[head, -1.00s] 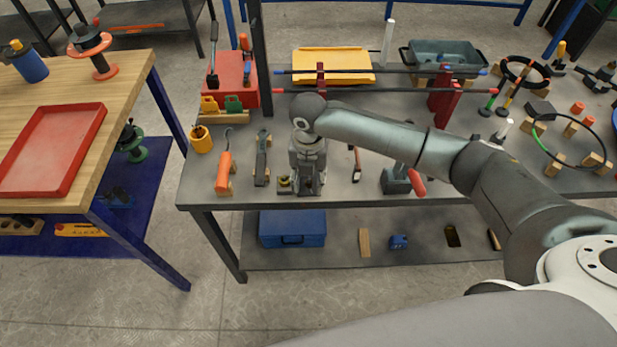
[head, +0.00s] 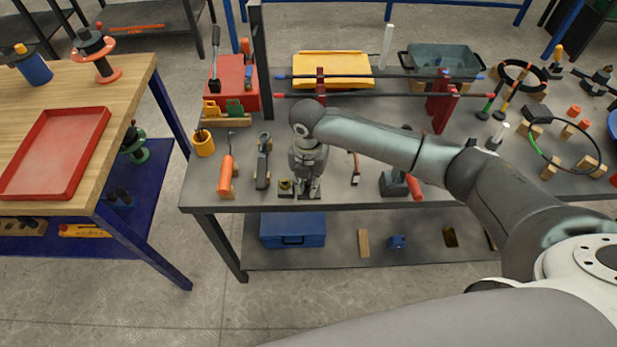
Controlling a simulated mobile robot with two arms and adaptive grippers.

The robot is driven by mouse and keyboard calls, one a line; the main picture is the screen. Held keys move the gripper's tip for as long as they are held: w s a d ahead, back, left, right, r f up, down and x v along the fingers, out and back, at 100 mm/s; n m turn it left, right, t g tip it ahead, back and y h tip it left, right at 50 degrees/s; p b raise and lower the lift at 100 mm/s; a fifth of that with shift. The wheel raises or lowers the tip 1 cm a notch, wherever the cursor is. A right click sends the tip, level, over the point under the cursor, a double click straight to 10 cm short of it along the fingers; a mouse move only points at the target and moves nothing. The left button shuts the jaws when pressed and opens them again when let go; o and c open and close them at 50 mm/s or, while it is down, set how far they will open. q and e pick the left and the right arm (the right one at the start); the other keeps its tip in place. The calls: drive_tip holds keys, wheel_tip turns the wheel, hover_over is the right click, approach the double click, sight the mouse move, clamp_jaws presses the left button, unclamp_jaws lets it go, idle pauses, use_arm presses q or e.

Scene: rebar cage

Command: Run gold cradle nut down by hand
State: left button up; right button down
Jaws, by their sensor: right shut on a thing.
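My right gripper (head: 309,186) points straight down at the front of the grey workbench (head: 350,191), over a small dark block. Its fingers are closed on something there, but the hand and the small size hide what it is. Just left of the fingertips a small dark block (head: 286,194) stands with a gold-yellow round piece (head: 285,184) on top, possibly the gold nut; I cannot tell whether the fingers touch it. My left gripper is out of view.
A hammer (head: 355,170) and a grey block with a red handle (head: 394,182) lie to the right. Two long bars (head: 380,94) on red stands cross behind my arm.

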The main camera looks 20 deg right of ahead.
drive_tip(key=m+p, duration=0.5)
drive_tip(key=shift+w+a+r, duration=0.1)
drive_tip(key=shift+r, duration=0.2)
drive_tip(key=m+p, duration=0.4)
drive_tip(key=m, duration=0.2)
drive_tip(key=shift+w, duration=0.1)
drive_tip(key=m+p, duration=0.3)
drive_tip(key=m, duration=0.3)
drive_tip(key=shift+w+f+p, duration=0.1)
drive_tip(key=shift+p, duration=0.25)
drive_tip(key=m+p, duration=0.2)
drive_tip(key=m, duration=0.3)
drive_tip(key=shift+f, duration=0.1)
drive_tip(key=shift+w+m, duration=0.1)
drive_tip(key=shift+m, duration=0.3)
drive_tip(key=c, duration=1.4)
unclamp_jaws()
